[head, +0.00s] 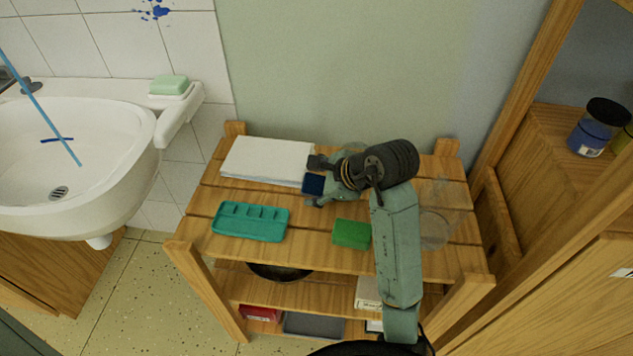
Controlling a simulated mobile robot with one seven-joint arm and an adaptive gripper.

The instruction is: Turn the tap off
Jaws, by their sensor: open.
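Part of the tap (31,86) shows as dark metal on the back rim of the white sink (120,118), at the left edge of the head view; the rest is cut off. A thin light-blue streak (40,110) slants down into the basin; I cannot tell whether it is water. My gripper (314,183) is over the wooden shelf, well right of the tap, with its fingers open and pointing left. A small dark blue block shows between the fingers; I cannot tell whether they touch it.
The wooden shelf (205,203) holds white paper (262,158), a teal tray (250,221), a green block (351,233) and a clear container (435,228). Soap (169,84) sits on the sink's right ledge. A wooden frame (520,90) stands at right. Floor shows between sink and shelf.

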